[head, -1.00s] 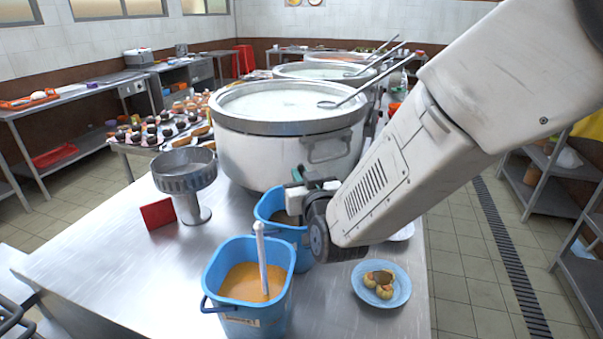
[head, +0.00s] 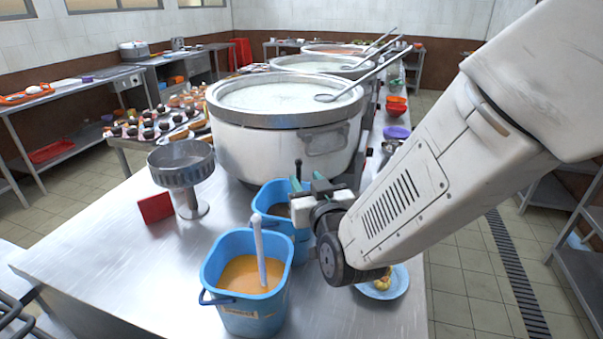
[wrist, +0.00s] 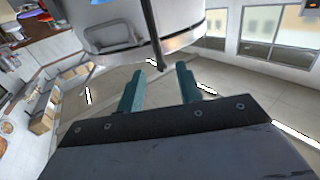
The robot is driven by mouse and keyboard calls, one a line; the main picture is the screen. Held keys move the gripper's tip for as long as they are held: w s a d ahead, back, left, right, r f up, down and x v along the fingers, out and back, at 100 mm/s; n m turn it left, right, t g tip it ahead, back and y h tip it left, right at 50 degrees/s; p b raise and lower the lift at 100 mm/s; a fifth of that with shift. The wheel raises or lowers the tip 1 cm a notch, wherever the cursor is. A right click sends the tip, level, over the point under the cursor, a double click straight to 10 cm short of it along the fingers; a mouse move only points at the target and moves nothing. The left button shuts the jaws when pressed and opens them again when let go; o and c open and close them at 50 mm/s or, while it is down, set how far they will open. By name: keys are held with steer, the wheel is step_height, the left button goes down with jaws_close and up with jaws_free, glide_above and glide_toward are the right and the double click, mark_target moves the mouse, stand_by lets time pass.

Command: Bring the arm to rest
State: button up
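My gripper (head: 308,183) is in front of the big white pot, above the rear blue bucket (head: 270,200). Its two teal fingers stand apart, with nothing between them that I can see; in the wrist view the gripper (wrist: 168,66) also shows a clear gap. A dark upright handle (head: 298,169) shows just beyond the fingers, and as a dark rod (wrist: 152,35) near the fingertips in the wrist view. I cannot tell whether it touches them. My arm reaches in from the upper right, bent down over the counter's right side.
The front blue bucket (head: 228,266) holds orange liquid and a pale handle. The white pot (head: 260,152) stands behind. A blue plate (head: 393,290) with food lies partly behind my arm. The front-left counter (head: 110,250) is clear.

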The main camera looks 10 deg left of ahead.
steer(key=s+d+r+m+g+h, duration=0.1)
steer(key=s+d+g+h, duration=0.2)
steer(key=d, duration=0.7)
steer(key=s+d+r+m+g+h, duration=0.1)
steer(key=s+d+g+h, duration=0.2)
steer(key=d, duration=0.6)
steer(key=s+d+r+m+g+h, duration=0.1)
steer(key=s+d+g, duration=0.3)
steer(key=s+d, duration=0.3)
steer(key=s+d+r+m+g, duration=0.1)
steer(key=s+d+g, duration=0.3)
steer(key=s+d, duration=0.4)
steer(key=s+m, duration=0.1)
steer(key=s, duration=0.4)
steer(key=shift+s+g+h, duration=0.25)
steer(key=shift+g+h, duration=0.15)
